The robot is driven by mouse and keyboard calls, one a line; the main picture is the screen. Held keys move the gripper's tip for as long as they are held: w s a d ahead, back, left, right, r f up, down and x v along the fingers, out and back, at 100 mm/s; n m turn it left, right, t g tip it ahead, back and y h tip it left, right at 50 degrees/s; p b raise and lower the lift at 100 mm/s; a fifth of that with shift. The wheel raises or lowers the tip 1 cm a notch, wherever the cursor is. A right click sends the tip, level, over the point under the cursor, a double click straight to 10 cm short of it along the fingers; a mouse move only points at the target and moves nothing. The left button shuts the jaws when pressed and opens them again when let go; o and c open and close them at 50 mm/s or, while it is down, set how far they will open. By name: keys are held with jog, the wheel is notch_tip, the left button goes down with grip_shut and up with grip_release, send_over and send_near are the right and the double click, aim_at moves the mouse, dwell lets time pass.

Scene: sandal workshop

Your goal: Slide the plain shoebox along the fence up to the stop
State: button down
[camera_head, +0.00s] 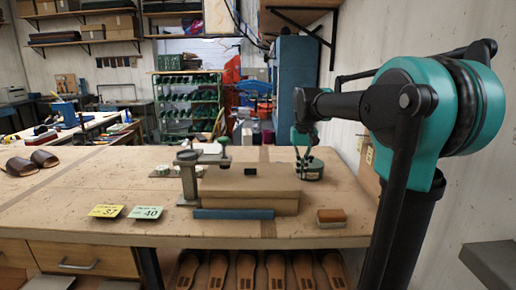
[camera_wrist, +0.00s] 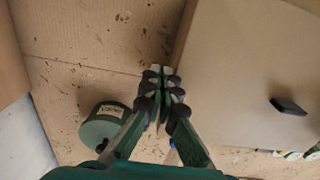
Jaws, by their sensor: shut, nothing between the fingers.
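The plain shoebox (camera_head: 250,188) is a closed brown cardboard box lying flat on the bench, with a small black piece on its lid. A low blue bar (camera_head: 233,214), seemingly the fence, lies along its near side. A grey metal post with an arm (camera_head: 187,178) stands at its left end; I cannot tell whether this is the stop. My gripper (camera_head: 303,153) points down by the box's right end, shut and empty. In the wrist view the closed fingertips (camera_wrist: 161,70) are beside the edge of the box (camera_wrist: 240,60); I cannot tell whether they touch.
A round green tin (camera_head: 311,170) stands close to my gripper and shows in the wrist view (camera_wrist: 104,126). An orange-topped block (camera_head: 331,216) is at the near right. Cards marked 37 (camera_head: 105,211) and 40 (camera_head: 146,212) lie left. Sandals (camera_head: 32,162) are far left. The left bench is mostly clear.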

jog(key=shift+a, duration=0.4)
jog(key=shift+d, duration=0.15)
jog(key=shift+d, duration=0.45)
notch_tip(320, 180, up, 8)
dwell(1.1)
